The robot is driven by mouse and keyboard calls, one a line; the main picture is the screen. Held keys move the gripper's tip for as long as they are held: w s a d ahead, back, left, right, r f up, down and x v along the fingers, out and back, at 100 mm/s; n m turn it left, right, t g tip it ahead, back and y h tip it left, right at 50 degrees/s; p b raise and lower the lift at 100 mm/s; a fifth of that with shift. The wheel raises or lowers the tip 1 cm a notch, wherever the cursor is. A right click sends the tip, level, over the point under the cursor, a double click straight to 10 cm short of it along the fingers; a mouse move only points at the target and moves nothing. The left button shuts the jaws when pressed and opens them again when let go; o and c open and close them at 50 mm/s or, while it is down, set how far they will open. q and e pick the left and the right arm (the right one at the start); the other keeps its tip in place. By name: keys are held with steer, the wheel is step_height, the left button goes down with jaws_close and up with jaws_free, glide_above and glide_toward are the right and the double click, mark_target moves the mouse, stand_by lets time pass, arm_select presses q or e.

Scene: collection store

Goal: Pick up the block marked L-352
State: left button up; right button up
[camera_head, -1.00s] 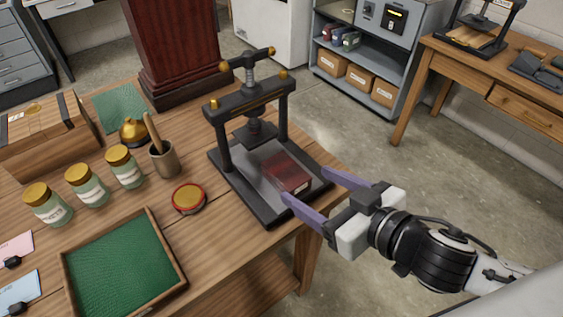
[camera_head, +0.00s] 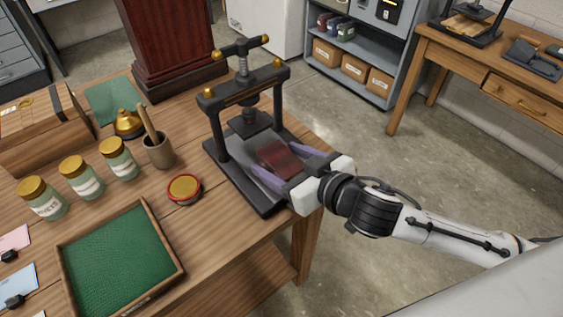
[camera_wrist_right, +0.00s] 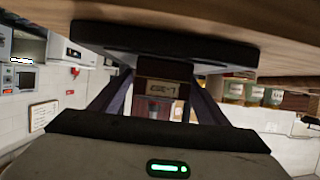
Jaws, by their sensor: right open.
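The dark red block (camera_head: 280,158) lies on the bed of the black screw press (camera_head: 211,145), in front of the raised platen. In the right wrist view, the block (camera_wrist_right: 165,70) has a pale label that appears upside down and seems to read L-352. My right gripper (camera_head: 284,165) is open, with one purple finger on each side of the block. In the wrist view the fingers (camera_wrist_right: 160,92) flank the block, with the label facing the palm. I cannot tell whether either finger touches it. My left gripper is not in view.
The press posts and screw stand just behind the block. On the wooden table, a red-rimmed tin (camera_head: 184,188), a green-lined tray (camera_head: 178,276), a cup (camera_head: 158,152) and several jars (camera_head: 80,178) stand left of the press. Open floor lies to the right.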

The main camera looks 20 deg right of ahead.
steer(key=c, duration=1.2)
